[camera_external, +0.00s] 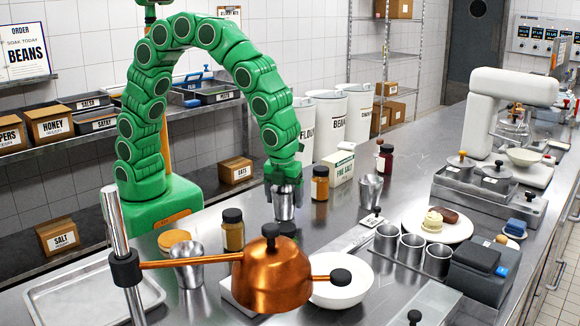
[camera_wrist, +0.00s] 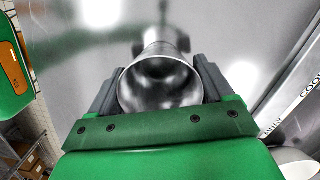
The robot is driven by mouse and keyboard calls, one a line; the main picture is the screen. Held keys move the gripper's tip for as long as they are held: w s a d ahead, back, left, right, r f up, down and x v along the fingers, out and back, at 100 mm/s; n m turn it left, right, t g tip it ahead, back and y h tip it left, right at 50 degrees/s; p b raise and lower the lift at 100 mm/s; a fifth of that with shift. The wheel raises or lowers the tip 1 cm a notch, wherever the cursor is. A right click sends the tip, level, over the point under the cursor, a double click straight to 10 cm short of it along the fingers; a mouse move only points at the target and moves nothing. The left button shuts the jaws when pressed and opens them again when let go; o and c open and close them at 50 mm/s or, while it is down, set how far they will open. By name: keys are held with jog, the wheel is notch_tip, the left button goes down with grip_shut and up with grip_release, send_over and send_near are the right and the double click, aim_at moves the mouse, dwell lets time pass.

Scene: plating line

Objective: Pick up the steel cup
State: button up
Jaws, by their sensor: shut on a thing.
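My gripper (camera_external: 284,190) points down over the steel counter, left of the middle. It is shut on a steel cup (camera_external: 284,208), which hangs upright between the two fingers. In the wrist view the open mouth of the cup (camera_wrist: 160,84) faces the camera, with a grey finger of my gripper (camera_wrist: 158,88) against each side. A dark patch lies on the counter just under the cup; I cannot tell how big the gap is. Other steel cups stand at the left front (camera_external: 187,268) and right of the gripper (camera_external: 371,190).
Jars with dark lids (camera_external: 233,234) (camera_external: 320,187) flank the gripper. Steel containers (camera_external: 411,250) and a plate of food (camera_external: 463,232) are right.

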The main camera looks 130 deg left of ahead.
notch_tip(320, 180, up, 3)
jog(key=shift+w+f, duration=0.1)
jog(key=s+d+r, duration=0.2)
jog(key=s+r, duration=0.3)
jog(key=s, duration=0.1)
jog(key=s+d+r, duration=0.2)
jog(key=s+r, duration=0.3)
jog(key=s, duration=0.2)
jog(key=shift+s+d, duration=0.25)
